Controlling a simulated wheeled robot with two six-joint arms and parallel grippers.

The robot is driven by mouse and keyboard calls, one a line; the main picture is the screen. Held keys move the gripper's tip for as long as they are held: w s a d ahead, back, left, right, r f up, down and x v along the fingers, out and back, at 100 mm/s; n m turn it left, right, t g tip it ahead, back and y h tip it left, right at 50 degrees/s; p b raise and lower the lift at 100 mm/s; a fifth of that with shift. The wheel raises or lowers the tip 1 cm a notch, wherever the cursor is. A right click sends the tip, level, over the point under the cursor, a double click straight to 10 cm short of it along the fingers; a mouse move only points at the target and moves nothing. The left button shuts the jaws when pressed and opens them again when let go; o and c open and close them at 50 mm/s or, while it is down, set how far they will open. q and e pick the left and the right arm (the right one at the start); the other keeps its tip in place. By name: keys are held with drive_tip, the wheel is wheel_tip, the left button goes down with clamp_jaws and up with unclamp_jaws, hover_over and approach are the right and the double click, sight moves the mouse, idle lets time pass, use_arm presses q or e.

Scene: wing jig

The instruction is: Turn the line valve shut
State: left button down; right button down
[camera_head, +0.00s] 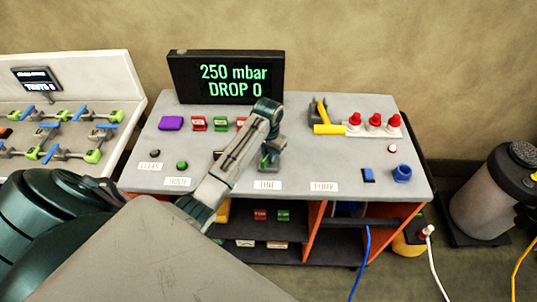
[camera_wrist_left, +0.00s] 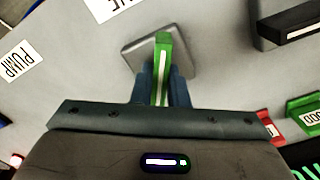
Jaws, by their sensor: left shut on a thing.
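The line valve has a green handle with a white stripe, on a grey square base. In the left wrist view the handle (camera_wrist_left: 163,48) stands out from between my gripper's blue-grey fingers. My left gripper (camera_wrist_left: 160,88) is shut on this handle. In the head view my left gripper (camera_head: 268,160) reaches down over the console just behind the LINE label (camera_head: 267,185). It hides most of the valve there. My right gripper is not in view.
The display (camera_head: 226,76) reads 250 mbar, DROP 0. A yellow-handled tool (camera_head: 328,128) and red-capped parts (camera_head: 375,121) stand at the console's back right. A blue ring-shaped part (camera_head: 402,173) is at the right. A black handle (camera_wrist_left: 292,22) lies near the valve.

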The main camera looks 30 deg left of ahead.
use_arm(q)
drive_tip(key=m, duration=0.6)
drive_tip(key=shift+m, duration=0.3)
drive_tip(key=m, duration=0.5)
drive_tip(key=shift+m, duration=0.4)
drive_tip(key=c, duration=1.4)
unclamp_jaws()
drive_tip(key=shift+c, duration=0.2)
drive_tip(key=shift+w+r, duration=0.1)
